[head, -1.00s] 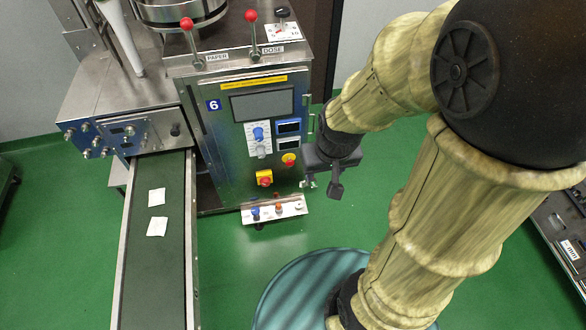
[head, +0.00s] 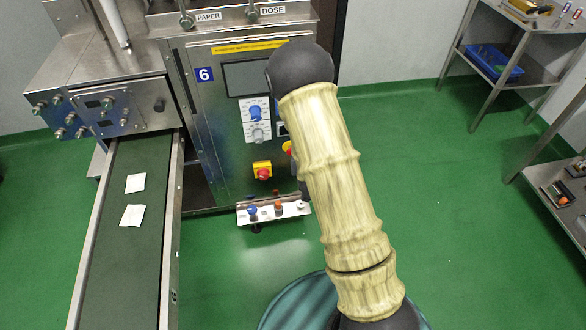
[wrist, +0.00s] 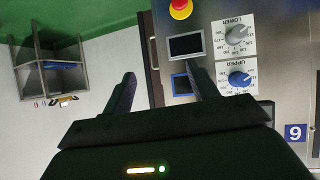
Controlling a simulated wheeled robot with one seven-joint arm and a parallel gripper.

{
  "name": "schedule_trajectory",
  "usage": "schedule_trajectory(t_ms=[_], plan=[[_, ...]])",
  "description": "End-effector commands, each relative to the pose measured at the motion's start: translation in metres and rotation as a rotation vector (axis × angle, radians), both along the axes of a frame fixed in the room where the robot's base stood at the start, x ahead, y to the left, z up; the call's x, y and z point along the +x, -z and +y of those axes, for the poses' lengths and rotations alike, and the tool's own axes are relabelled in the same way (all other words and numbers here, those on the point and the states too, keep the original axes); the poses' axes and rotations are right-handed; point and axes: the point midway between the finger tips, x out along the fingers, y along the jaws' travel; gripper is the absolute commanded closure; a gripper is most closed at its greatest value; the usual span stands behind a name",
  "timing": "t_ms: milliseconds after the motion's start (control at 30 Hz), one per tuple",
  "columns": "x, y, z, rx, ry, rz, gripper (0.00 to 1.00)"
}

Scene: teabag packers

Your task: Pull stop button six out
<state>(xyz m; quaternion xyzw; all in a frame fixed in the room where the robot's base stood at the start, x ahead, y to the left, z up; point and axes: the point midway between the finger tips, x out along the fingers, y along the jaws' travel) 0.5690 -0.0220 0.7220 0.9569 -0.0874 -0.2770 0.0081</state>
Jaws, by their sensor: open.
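Stop button six is a round red knob on a yellow collar, on the steel front of the machine marked 6. In the wrist view, which is upside down, the stop button (wrist: 181,8) shows at the top edge, partly cut off, beyond my fingertips and a little right of the gap between them. My gripper (wrist: 161,70) is open and empty, facing the panel and touching nothing that I can see.
Near the stop button are a small display (wrist: 185,46), a grey dial (wrist: 238,38) and a blue dial (wrist: 239,78). A yellow box with a red knob (head: 263,171) sits lower left. A small button shelf (head: 273,212) juts out below. The conveyor (head: 125,240) lies left.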

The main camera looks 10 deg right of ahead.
Motion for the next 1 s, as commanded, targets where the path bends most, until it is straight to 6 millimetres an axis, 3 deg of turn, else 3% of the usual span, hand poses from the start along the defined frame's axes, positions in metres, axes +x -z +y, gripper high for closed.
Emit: schedule_trajectory(t_ms=[33, 100, 400, 500, 633, 1000], plan=[[0.003, 0.037, -0.001, -0.026, -0.010, -0.038, 0.41], [0.008, 0.064, -0.001, -0.057, -0.025, -0.107, 0.41], [0.004, 0.165, 0.009, -0.190, -0.157, -0.398, 0.41], [-0.003, 0.184, 0.015, -0.220, -0.208, -0.472, 0.41], [-0.009, 0.192, 0.019, -0.237, -0.245, -0.527, 0.41], [-0.008, 0.190, 0.020, -0.238, -0.250, -0.537, 0.41]])
